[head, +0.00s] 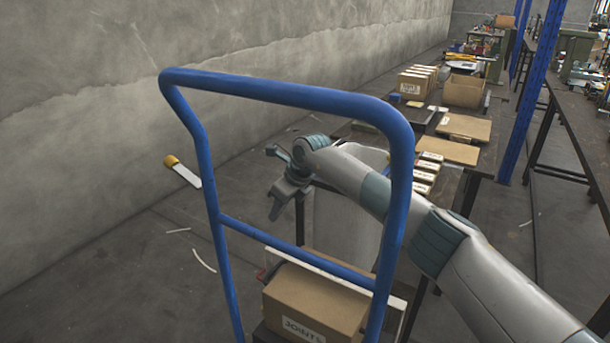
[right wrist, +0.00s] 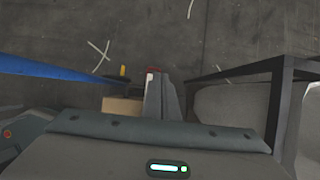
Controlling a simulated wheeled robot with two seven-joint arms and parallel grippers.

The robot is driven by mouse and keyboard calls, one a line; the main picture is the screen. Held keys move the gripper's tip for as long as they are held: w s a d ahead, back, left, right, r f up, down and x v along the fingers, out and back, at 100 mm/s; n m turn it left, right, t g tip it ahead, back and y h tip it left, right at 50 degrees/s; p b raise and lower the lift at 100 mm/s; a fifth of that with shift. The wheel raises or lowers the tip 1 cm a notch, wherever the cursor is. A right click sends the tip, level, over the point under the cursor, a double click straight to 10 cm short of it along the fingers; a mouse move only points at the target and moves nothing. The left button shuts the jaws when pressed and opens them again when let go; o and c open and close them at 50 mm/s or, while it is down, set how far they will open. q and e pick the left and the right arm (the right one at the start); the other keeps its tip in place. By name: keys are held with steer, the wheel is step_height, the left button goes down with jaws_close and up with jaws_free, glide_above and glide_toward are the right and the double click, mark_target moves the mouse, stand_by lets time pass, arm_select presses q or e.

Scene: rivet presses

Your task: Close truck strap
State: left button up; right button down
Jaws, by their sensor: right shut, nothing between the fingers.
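The truck has a tall blue tubular handle frame (head: 292,92), and a blue rail also crosses the left of the right wrist view (right wrist: 50,73). A cardboard box (head: 310,300) with a printed label sits low behind the frame. A small yellow piece (right wrist: 122,71) shows in the right wrist view. My right gripper (head: 276,208) is shut and empty, above and behind the box, seen through the frame. My left gripper is out of view.
A dark workbench (head: 470,160) with boxes and cartons stands behind my right arm. A blue post (head: 540,80) rises beside it. A concrete wall (head: 100,100) runs along the left. The floor between wall and truck is mostly clear, with a few pale scraps.

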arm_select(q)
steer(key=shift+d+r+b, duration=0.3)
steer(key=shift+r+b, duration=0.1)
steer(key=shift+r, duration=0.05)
arm_select(e)
steer(key=v, duration=1.5)
steer(key=shift+s+d+r, duration=0.15)
steer(key=shift+s+r, duration=0.05)
steer(key=shift+r, duration=0.05)
